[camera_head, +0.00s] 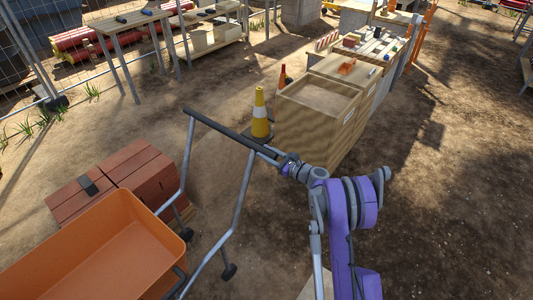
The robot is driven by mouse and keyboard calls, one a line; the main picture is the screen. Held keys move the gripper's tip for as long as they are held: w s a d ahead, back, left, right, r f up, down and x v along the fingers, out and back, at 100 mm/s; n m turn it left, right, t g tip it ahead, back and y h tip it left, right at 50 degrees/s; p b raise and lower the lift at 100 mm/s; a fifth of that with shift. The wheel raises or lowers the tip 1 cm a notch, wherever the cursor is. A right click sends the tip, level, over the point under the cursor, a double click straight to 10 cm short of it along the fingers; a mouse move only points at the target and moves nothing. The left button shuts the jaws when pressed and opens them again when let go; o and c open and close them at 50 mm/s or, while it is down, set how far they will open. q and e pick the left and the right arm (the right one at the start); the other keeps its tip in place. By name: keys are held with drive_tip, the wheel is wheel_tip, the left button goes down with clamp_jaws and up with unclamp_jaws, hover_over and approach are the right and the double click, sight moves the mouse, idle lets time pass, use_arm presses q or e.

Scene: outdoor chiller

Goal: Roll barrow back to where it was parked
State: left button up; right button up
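The barrow has an orange tray (110,245) at the lower left, partly cut off by the picture edge. Its grey tube frame (236,212) rises to a dark crossbar handle (222,130). My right gripper (284,164) is at the right end of this handle and appears closed around it; its fingertips are small and partly hidden. My purple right arm reaches up from the bottom. My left gripper is out of view.
Stacked red-brown blocks (140,168) lie close beside the tray. A yellow and white cone (260,112) stands just beyond the handle, next to wooden crates (317,120). Workbenches (128,22) and a mesh fence are at the back left. Open dirt lies to the right.

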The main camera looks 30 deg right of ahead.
clamp_jaws()
idle(1.0)
